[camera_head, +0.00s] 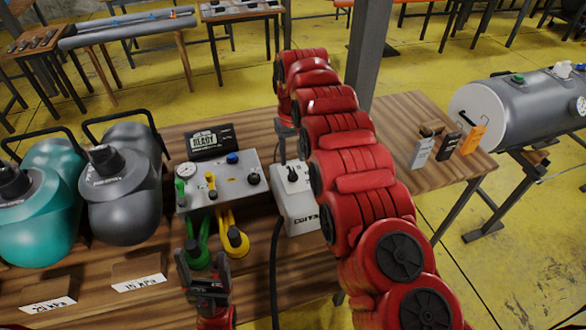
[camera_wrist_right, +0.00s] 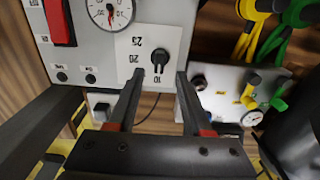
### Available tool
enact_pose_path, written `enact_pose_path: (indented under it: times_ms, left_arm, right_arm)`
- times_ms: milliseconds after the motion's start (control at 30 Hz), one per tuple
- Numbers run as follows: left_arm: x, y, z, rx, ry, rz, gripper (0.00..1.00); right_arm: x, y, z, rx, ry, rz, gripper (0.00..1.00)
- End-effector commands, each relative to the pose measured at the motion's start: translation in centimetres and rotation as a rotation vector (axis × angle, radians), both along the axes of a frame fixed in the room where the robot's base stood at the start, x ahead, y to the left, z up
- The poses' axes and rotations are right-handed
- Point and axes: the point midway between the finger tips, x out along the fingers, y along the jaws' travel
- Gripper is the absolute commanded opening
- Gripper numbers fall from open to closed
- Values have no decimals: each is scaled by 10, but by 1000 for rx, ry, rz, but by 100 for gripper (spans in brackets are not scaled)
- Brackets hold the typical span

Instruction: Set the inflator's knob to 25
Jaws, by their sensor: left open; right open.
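The inflator (camera_head: 297,203) is a light box on the wooden table, partly hidden behind my right arm in the head view. In the right wrist view its panel (camera_wrist_right: 133,45) appears upside down, with a black knob (camera_wrist_right: 159,58) and the marks 25, 20 and 10 around it. The knob's pointer seems to be on the side of the 10 mark. My right gripper (camera_wrist_right: 160,74) is open, its two fingertips on either side of the knob, apart from it in the picture. My left gripper (camera_head: 205,280) is open and empty at the front of the table.
The inflator panel has a gauge (camera_wrist_right: 110,12) and a red switch (camera_wrist_right: 58,20). A grey valve box (camera_head: 222,184) with green and yellow handles stands to its left. Teal (camera_head: 45,215) and grey (camera_head: 128,200) tanks stand farther left. A black hose (camera_head: 274,265) runs down the table front.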

Motion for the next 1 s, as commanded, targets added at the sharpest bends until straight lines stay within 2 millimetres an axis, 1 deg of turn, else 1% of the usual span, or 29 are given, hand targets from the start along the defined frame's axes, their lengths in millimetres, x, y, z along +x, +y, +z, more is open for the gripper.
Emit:
enact_pose_path:
  times_ms: [33, 100, 200, 300, 433, 667, 700, 767, 800, 933, 967, 1000]
  left_arm:
    - [0, 0, 8, 0, 0, 0, 76]
    - [0, 0, 11, 0, -1, 0, 76]
    - [0, 0, 13, 0, -1, 0, 76]
    - [0, 0, 15, 0, -1, 0, 76]
    - [0, 0, 16, 0, -1, 0, 76]
    - [0, 0, 15, 0, 0, 0, 76]
    - [0, 0, 15, 0, 0, 0, 76]
    - [0, 0, 15, 0, -1, 0, 76]
    - [0, 0, 15, 0, -1, 0, 76]
    - [0, 0, 15, 0, 0, 0, 76]
    - [0, 0, 15, 0, -1, 0, 76]
    - [0, 0, 15, 0, -1, 0, 76]
  right_arm:
    - [-3, -1, -12, -4, 13, 0, 50]
    - [-3, -2, -25, -4, 11, -2, 50]
    - [-1, -2, -39, -3, 5, -3, 50]
    - [-1, -2, -48, -3, 5, -2, 50]
    - [-1, -1, -53, -1, 4, -2, 50]
    - [-1, -1, -54, -2, 5, -2, 50]
    - [-1, -1, -54, -2, 5, -2, 46]
    - [-1, -1, -54, -2, 5, -2, 36]
    - [-1, -1, -54, -2, 5, -2, 28]
    - [-1, -1, -54, -2, 4, -2, 5]
    - [-1, -1, -54, -2, 4, -2, 0]
    - [-1, -1, -54, -2, 4, -2, 0]
